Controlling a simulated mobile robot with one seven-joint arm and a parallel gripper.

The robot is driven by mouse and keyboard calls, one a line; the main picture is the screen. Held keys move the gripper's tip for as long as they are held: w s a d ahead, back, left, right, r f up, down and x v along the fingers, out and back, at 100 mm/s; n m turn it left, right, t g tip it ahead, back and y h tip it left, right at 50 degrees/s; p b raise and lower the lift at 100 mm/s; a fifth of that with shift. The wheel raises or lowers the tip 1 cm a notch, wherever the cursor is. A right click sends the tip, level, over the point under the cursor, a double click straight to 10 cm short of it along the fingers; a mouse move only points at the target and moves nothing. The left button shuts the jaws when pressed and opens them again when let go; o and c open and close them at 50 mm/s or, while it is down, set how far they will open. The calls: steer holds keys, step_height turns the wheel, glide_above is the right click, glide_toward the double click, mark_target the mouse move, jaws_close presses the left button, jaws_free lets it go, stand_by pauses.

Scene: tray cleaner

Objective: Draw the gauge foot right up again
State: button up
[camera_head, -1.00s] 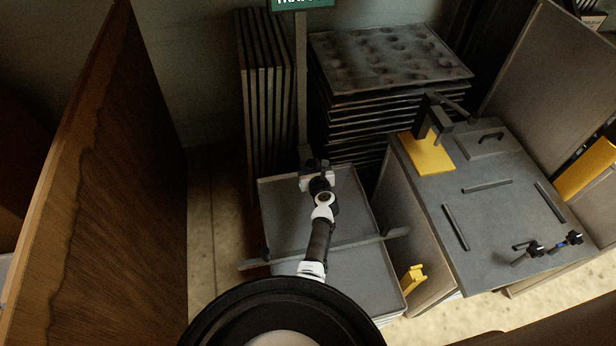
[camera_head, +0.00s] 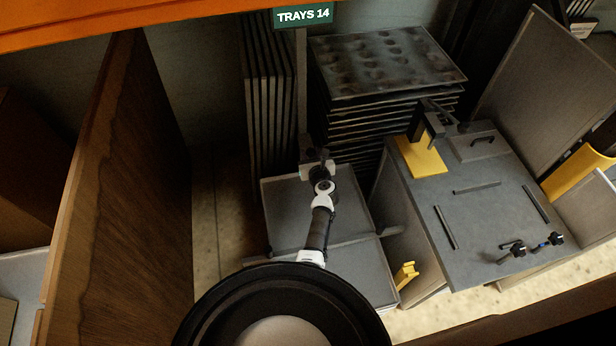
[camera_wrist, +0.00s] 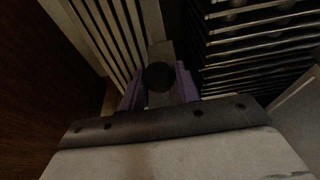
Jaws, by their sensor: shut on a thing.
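My gripper (camera_head: 316,158) is at the post's lower part. In the wrist view, the purple fingers of my gripper (camera_wrist: 160,90) are on both sides of a dark round knob (camera_wrist: 160,76) in front of the grey post (camera_wrist: 159,50). The fingers are shut on this knob. The gauge foot cannot be made out clearly; my wrist and arm cover that area.
Grey trays (camera_head: 285,225) lie below my arm. A tall stack of trays (camera_head: 390,65) stands behind, right of the post, and upright trays (camera_head: 265,95) stand left of it. A wooden panel (camera_head: 125,190) bounds the left. A grey worktable (camera_head: 490,215) stands right.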

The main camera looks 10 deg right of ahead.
steer(key=shift+r, duration=0.25)
steer(key=shift+r, duration=5.05)
step_height(320, 180, up, 10)
step_height(320, 180, up, 10)
steer(key=o, duration=1)
steer(key=shift+o, duration=0.8)
steer(key=shift+f, duration=0.1)
